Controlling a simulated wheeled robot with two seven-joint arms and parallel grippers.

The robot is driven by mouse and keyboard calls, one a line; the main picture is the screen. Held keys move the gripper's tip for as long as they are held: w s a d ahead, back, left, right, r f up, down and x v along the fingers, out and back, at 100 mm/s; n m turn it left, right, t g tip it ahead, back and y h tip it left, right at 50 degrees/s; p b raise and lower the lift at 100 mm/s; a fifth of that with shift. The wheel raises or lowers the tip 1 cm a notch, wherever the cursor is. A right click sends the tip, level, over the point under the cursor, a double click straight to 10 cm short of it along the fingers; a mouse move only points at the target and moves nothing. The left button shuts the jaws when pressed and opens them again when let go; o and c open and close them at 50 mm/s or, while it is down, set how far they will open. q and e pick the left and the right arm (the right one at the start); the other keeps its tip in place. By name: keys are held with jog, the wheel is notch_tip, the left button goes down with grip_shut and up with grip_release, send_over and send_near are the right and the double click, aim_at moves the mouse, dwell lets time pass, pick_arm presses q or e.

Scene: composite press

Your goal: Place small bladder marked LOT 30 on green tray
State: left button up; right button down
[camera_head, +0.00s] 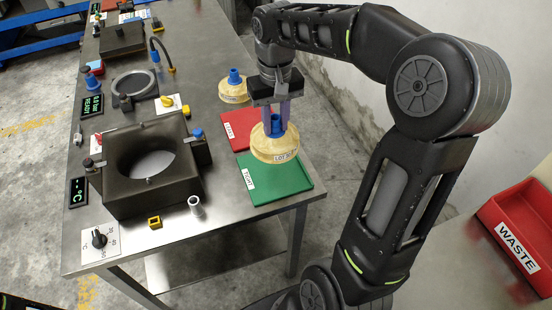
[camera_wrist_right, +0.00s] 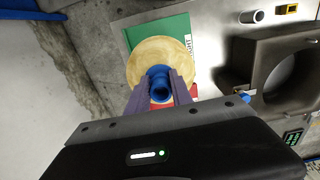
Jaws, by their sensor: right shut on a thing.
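My right gripper (camera_head: 275,118) is shut on the blue neck of a small cream bladder (camera_head: 275,148), whose side label seems to read LOT 30. The bladder hangs upright above the table, in front of the far edge of the green tray (camera_head: 288,184) and the near edge of the red tray (camera_head: 238,128). In the right wrist view the bladder (camera_wrist_right: 148,68) covers part of the green tray (camera_wrist_right: 178,30), and the purple fingers (camera_wrist_right: 160,95) grip its blue neck. The green tray looks empty, with a white label on its left edge. My left gripper is not in view.
A second cream bladder (camera_head: 233,92) with a blue neck stands behind the red tray. A dark press block (camera_head: 124,190) with a round opening sits left of the green tray. A small white cylinder (camera_head: 195,206) and a yellow piece (camera_head: 154,222) lie nearby. A red WASTE bin (camera_head: 520,225) is at right.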

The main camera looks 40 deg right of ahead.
aim_at(276, 132)
jog(key=shift+s+r, duration=0.1)
jog(key=shift+f, duration=3.2)
jog(key=shift+f+p, duration=0.4)
jog(key=shift+f, duration=1.45)
jog(key=shift+f, duration=0.1)
jog(key=c, duration=1.1)
grip_release()
jog(key=shift+c, duration=0.2)
